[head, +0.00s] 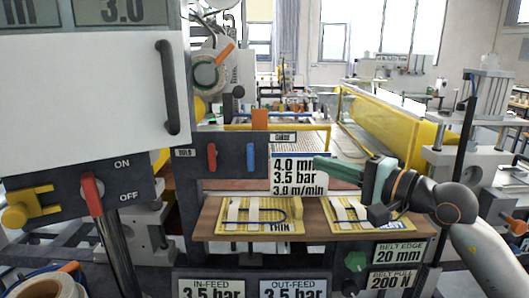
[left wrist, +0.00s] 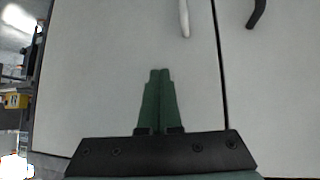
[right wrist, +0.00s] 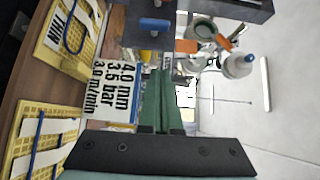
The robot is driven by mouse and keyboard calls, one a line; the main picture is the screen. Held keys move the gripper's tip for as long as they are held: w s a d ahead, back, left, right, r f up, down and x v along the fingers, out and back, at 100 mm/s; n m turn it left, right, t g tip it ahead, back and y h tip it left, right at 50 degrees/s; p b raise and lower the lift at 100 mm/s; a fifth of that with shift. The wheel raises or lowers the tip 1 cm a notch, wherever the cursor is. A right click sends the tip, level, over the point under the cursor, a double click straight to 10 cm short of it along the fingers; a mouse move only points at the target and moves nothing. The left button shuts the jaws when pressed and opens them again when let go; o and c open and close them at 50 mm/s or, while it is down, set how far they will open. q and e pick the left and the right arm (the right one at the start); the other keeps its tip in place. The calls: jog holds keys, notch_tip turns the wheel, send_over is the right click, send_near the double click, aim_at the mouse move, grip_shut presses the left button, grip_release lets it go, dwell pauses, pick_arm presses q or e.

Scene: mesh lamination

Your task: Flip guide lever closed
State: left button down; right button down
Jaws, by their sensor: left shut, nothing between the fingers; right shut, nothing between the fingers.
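In the head view an orange lever block (head: 260,118) stands upright above the panel, left of a small label I cannot read surely. It also shows in the right wrist view (right wrist: 186,46), beyond my fingertips. I cannot tell for sure that it is the guide lever. A red lever (head: 211,157) and a blue lever (head: 250,157) hang on the dark panel below. My right gripper (head: 321,164) is shut and empty, right of the panel and beside the settings sign, pointing left. My left gripper (left wrist: 159,75) is shut and empty, facing pale cabinet doors; it is outside the head view.
The settings sign (head: 299,175) stands behind two yellow mesh boards (head: 250,229) on a brown shelf (head: 208,224). A red ON/OFF lever (head: 92,195) and a white cabinet with a black handle (head: 167,87) are at left. A yellow guard (head: 385,125) runs along the back right.

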aim_at(251, 157)
pick_arm(q)
jog(key=shift+s, duration=0.1)
